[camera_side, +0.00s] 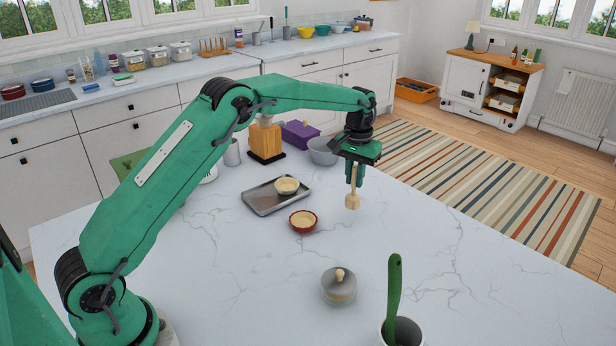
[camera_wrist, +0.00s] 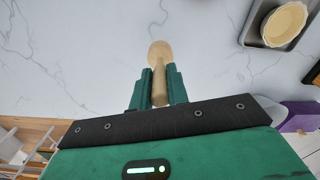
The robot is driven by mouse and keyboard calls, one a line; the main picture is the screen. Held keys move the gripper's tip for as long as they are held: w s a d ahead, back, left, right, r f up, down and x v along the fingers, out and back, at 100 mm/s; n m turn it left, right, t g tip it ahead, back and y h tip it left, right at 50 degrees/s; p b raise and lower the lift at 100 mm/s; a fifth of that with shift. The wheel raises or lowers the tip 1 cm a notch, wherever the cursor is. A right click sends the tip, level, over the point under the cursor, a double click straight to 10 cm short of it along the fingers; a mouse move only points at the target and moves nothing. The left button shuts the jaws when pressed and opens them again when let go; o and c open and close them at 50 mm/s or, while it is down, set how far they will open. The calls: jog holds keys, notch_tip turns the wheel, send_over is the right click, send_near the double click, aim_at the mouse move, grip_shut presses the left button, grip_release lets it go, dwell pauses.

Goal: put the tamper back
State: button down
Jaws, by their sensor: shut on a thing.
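The wooden tamper (camera_side: 352,200) hangs upright from my gripper (camera_side: 354,172), its wide end pointing down above the marble counter. In the wrist view my gripper (camera_wrist: 158,80) is shut on the tamper (camera_wrist: 160,54), with a green finger on each side of its handle. A metal tray (camera_side: 262,203) with a pale pastry cup (camera_side: 286,186) in it lies to the left of my gripper. A red dish (camera_side: 303,220) with pale filling sits on the counter in front of the tray. I cannot tell which place the tamper belongs to.
A grey lidded pot (camera_side: 339,286) and a dark cup (camera_side: 402,333) with a green-handled tool (camera_side: 394,290) stand at the front. A wooden block (camera_side: 266,143), purple box (camera_side: 300,134) and grey bowl (camera_side: 323,151) stand behind. The counter's right side is clear.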

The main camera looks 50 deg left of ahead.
aim_at(354, 187)
jog(key=shift+f, duration=1.95)
jog(key=shift+f, duration=0.15)
jog(key=c, duration=1.4)
grip_release()
jog(key=shift+o, duration=0.2)
notch_tip(354, 187, up, 12)
jog(key=shift+f, duration=0.1)
jog(key=shift+r, duration=0.25)
